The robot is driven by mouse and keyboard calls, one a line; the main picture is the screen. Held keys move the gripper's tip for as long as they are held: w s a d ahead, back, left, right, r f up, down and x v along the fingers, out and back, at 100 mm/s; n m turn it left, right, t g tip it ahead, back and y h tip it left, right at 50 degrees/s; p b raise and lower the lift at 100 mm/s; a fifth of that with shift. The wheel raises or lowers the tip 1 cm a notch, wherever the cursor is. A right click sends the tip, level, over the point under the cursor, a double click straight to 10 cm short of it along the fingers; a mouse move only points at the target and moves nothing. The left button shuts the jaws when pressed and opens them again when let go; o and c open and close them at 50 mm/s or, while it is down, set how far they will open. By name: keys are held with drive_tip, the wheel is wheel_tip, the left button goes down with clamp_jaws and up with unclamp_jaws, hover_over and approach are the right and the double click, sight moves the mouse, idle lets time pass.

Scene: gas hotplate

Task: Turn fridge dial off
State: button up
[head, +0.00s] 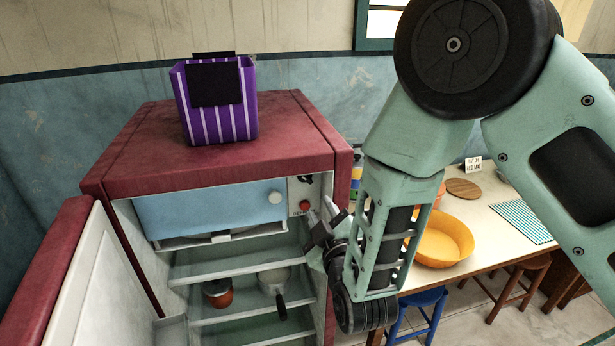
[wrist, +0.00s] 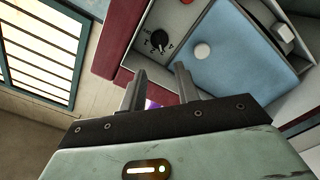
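The fridge (head: 215,165) stands with its door (head: 75,290) open at the left. A small panel at the upper right inside holds a black dial (wrist: 159,40) with a white pointer and markings around it. A red button or lamp (head: 305,205) is on the same panel; its edge also shows at the top of the wrist view. My gripper (head: 322,226) is in front of the panel, just right of the red part. In the wrist view my gripper (wrist: 160,69) is open and empty, its two fingers apart, pointing toward the dial without visibly touching it.
A blue freezer flap (head: 210,209) with a white knob sits beside the panel. Shelves below hold an orange pot (head: 218,293) and a pale pan (head: 274,281). A purple striped bin (head: 217,112) stands on top. A table with an orange bowl (head: 443,241) is at right.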

sight(306, 180)
drive_tip(key=p+x, duration=0.3)
drive_tip(key=x, duration=0.8)
drive_tip(key=shift+w+f+p, duration=0.1)
drive_tip(key=shift+w+p, duration=0.2)
drive_tip(key=shift+p, duration=0.1)
clamp_jaws()
